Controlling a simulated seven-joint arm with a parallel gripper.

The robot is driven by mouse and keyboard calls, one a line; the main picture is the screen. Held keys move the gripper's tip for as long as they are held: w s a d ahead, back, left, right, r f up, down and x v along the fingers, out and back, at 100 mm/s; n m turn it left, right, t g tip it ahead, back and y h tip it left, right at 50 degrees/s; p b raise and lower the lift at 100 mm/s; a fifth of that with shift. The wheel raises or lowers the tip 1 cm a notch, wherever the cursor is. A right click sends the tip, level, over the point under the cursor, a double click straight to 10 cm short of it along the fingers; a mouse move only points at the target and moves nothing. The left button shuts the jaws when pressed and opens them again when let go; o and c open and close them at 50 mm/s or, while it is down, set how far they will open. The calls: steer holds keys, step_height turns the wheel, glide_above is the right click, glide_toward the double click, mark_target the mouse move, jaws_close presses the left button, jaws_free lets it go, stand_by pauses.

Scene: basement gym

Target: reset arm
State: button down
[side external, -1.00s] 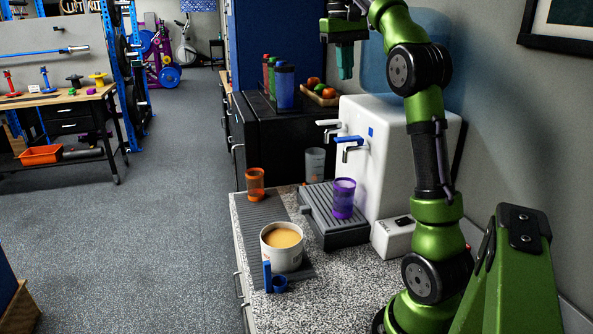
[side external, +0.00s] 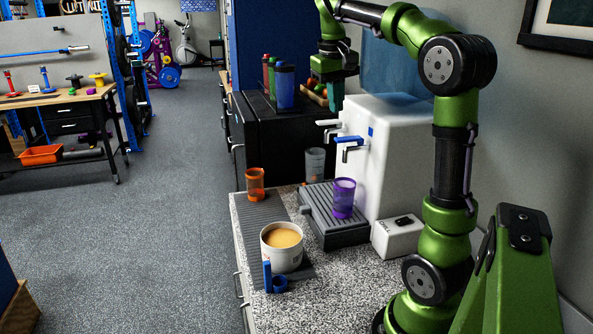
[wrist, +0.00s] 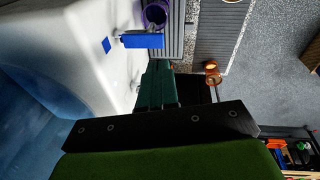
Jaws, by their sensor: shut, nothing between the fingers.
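My green arm is raised over the counter. My gripper (side external: 337,97) has teal fingers and hangs pointing down, in front of the white water dispenser (side external: 400,150) and above its taps. It is shut and holds nothing. In the wrist view the gripper (wrist: 158,80) shows its fingers together, close to the blue tap lever (wrist: 142,41) in the picture. The fingers are clear of the cups. A purple cup (side external: 343,198) stands on the grey drip tray (side external: 333,235); it also shows in the wrist view (wrist: 156,14).
A grey cup (side external: 315,164) stands behind the tray. Bottles (side external: 285,86) stand on the black cabinet.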

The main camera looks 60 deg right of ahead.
steer(key=s+a+f+n+t+y, duration=0.1)
steer(key=a+f, duration=0.3)
steer(key=a, duration=0.5)
steer(key=s+a+f+n+t+y, duration=0.1)
steer(key=s+a+f+t, duration=0.1)
steer(key=a, duration=0.7)
steer(key=s+a+f+n+t+y, duration=0.1)
steer(key=a+f+t, duration=0.3)
steer(key=a, duration=0.5)
step_height(320, 180, down, 2)
steer(key=shift+s+f+n+y, duration=0.1)
steer(key=shift+s+n+y, duration=0.2)
steer(key=shift+s+y, duration=0.25)
